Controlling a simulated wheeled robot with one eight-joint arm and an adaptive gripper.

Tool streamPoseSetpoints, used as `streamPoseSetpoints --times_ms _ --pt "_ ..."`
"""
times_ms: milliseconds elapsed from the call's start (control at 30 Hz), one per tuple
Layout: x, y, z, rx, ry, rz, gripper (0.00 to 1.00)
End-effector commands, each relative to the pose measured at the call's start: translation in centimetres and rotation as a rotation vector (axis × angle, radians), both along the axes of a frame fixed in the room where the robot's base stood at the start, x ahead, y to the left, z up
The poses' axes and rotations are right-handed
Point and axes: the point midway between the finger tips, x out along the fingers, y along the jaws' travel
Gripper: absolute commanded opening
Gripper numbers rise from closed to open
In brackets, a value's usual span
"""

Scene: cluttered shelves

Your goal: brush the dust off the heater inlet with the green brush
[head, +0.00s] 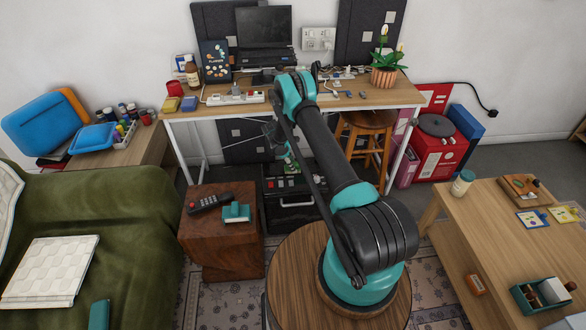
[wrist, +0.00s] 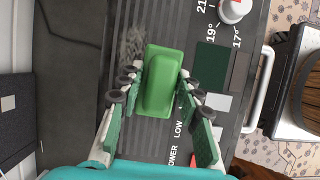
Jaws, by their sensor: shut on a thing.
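In the wrist view my gripper (wrist: 158,84) is shut on the green brush (wrist: 160,92), with a finger on each side of its block. The brush is over the dark heater (wrist: 215,30), beside a grey patch of dust (wrist: 131,45) on the ridged inlet (wrist: 122,20). The bristles are hidden under the block, so I cannot tell whether they touch. In the head view the heater (head: 287,212) stands under the desk, and my gripper (head: 284,150) is above it, partly hidden by my arm.
A wooden side table (head: 222,255) with a remote (head: 210,203) and a teal item (head: 237,212) stands left of the heater. The desk (head: 220,110) is above and behind. A wooden stool (head: 368,142) is to the right. The heater's white knob (wrist: 234,10) shows in the wrist view.

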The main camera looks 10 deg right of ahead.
Motion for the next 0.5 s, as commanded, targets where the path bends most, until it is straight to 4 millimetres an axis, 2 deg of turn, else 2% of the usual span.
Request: streamPoseSetpoints --times_ms 500 --pt "2.8 0.0 -0.1 0.002 -0.002 0.001 0.02"
